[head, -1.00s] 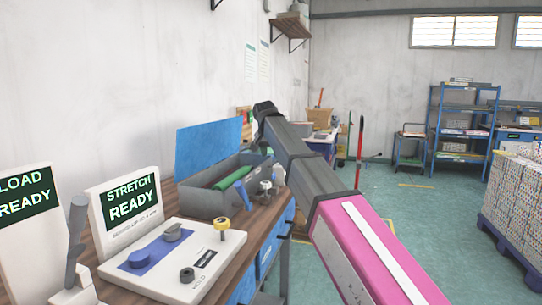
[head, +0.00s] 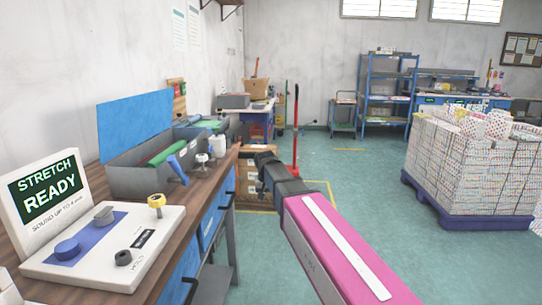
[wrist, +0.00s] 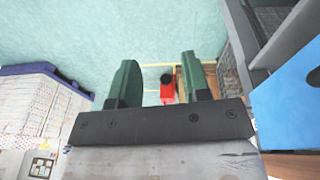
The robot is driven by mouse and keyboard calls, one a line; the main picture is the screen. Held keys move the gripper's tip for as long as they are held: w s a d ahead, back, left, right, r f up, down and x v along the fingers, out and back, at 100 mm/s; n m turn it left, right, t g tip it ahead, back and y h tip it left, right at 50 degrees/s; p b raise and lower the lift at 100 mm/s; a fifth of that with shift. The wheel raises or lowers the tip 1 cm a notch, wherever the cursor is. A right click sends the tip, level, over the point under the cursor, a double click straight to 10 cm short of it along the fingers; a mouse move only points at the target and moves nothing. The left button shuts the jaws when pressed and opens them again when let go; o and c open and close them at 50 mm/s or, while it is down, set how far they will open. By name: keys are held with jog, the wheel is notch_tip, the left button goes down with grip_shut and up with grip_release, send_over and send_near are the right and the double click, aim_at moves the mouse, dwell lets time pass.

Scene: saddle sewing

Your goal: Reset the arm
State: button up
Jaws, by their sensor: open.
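My arm, pink and dark grey, reaches forward from the lower right in the head view. Its end stands beside the workbench's right edge, over the floor. My gripper (wrist: 157,85) shows in the wrist view with two green fingers wide apart and nothing between them. Beyond the fingers is the floor with a red object (wrist: 168,92) in the distance. In the head view the fingers are hidden behind the arm's end.
A workbench (head: 222,172) at left carries a control box (head: 108,272) with a "STRETCH READY" sign (head: 47,193) and a grey bin (head: 127,183) with a blue lid (head: 135,122). A loaded blue pallet (head: 468,218) stands right. The floor (head: 365,185) between is clear.

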jog(key=s+d+f+g, duration=0.2)
jog(key=s+d+f, duration=1.6)
jog(key=d+f, duration=0.2)
jog(key=shift+s+f+y, duration=0.15)
jog(key=shift+s+y, duration=0.2)
jog(key=shift+y, duration=0.05)
jog(key=shift+w, duration=0.1)
jog(key=shift+c, duration=0.4)
